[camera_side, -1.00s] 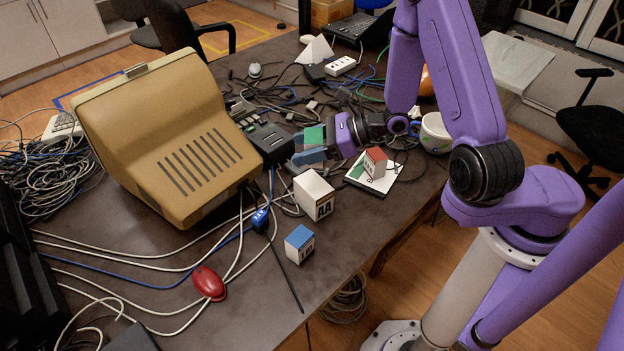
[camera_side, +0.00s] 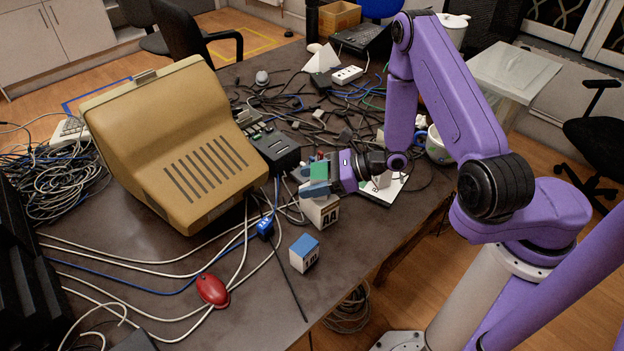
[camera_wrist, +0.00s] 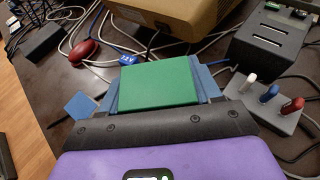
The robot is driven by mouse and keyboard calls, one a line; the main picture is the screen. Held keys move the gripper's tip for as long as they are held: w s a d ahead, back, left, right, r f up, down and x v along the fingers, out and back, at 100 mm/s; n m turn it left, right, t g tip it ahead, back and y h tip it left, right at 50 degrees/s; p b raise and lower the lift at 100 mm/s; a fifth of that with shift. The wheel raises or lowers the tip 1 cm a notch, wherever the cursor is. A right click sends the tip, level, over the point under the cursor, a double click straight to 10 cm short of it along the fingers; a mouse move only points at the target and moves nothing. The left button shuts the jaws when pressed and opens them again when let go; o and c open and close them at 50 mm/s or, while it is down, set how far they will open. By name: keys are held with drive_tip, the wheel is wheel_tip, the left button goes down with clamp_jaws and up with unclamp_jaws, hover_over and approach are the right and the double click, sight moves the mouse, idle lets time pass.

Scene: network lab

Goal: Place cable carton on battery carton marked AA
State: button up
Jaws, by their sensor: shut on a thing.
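The battery carton marked AA (camera_side: 321,213) is a white box with a dark AA label, standing on the table in the side view. My gripper (camera_side: 321,180) is directly above it, shut on a green-topped carton (camera_side: 324,171), which I take to be the cable carton. The held carton looks level and very close over the AA carton; I cannot tell whether they touch. In the wrist view the green top (camera_wrist: 158,84) sits between the blue finger pads, and the AA carton is hidden beneath.
A blue-topped carton (camera_side: 304,253) stands in front, with a red mouse (camera_side: 212,290) to its left. The beige monitor (camera_side: 185,150) and dark box (camera_side: 275,147) stand left. Cables cross the table.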

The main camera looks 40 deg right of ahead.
drive_tip(key=shift+f, duration=0.1)
drive_tip(key=o, duration=1.1)
drive_tip(key=shift+o, duration=0.2)
